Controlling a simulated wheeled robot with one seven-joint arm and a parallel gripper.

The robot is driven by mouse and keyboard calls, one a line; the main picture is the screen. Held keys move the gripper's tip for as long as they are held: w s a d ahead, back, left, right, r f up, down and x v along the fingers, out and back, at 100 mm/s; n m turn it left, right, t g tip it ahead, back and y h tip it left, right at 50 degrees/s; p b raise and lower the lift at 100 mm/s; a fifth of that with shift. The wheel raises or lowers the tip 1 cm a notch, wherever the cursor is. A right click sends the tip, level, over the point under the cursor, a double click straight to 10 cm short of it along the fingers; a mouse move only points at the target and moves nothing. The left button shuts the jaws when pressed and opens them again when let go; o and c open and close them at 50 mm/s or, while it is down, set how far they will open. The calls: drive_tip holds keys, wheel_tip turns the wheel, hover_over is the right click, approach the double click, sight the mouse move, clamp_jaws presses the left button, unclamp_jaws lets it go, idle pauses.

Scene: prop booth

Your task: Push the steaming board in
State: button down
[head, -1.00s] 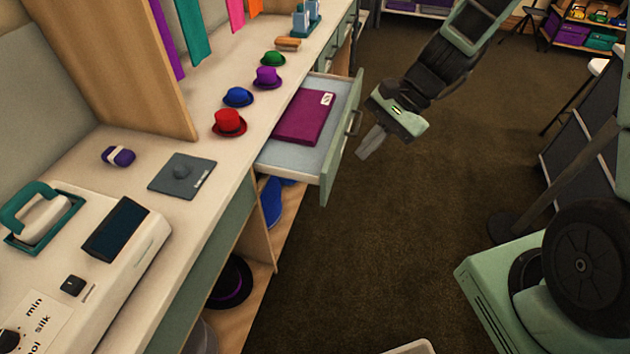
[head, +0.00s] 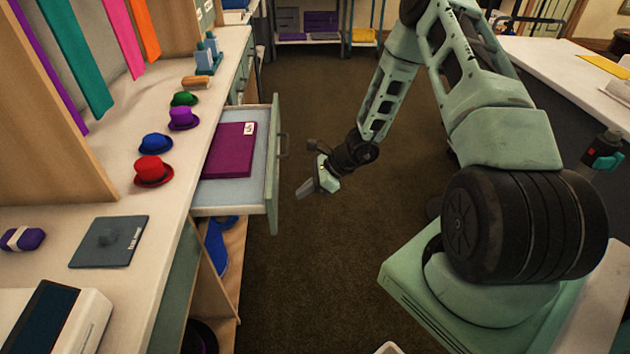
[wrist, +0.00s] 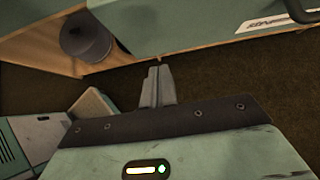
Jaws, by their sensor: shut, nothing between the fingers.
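The steaming board appears to be the pulled-out pale blue-grey slide (head: 260,150) under the counter, with a green-grey front panel (head: 273,190) and a bar handle (head: 283,142). A folded purple item (head: 229,150) with a white tag lies on it. My gripper (head: 305,188) is shut and empty, to the right of the front panel with a gap between. In the wrist view, the shut fingers (wrist: 157,88) point toward a pale green panel (wrist: 180,25) bearing a white label strip (wrist: 270,20) and a dark handle (wrist: 300,10). Contact there cannot be told.
Several small hats, including a red one (head: 153,171), stand on the counter (head: 165,225) at left. A blue item (head: 221,250) sits on the open shelf below. A white-topped table (head: 570,62) stands at right. The brown floor (head: 300,280) between is clear.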

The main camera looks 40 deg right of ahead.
drive_tip(key=shift+w+a+f+p, duration=0.15)
drive_tip(key=shift+w+a+f, duration=0.1)
drive_tip(key=shift+w+a, duration=0.4)
drive_tip(key=shift+w+a+f+p, duration=0.2)
drive_tip(key=shift+w+a, duration=0.15)
drive_tip(key=shift+a, duration=0.5)
drive_tip(key=shift+w+a+f+p, duration=0.1)
drive_tip(key=shift+w+a+f, duration=0.15)
drive_tip(key=shift+w+a, duration=0.4)
drive_tip(key=shift+a, duration=0.25)
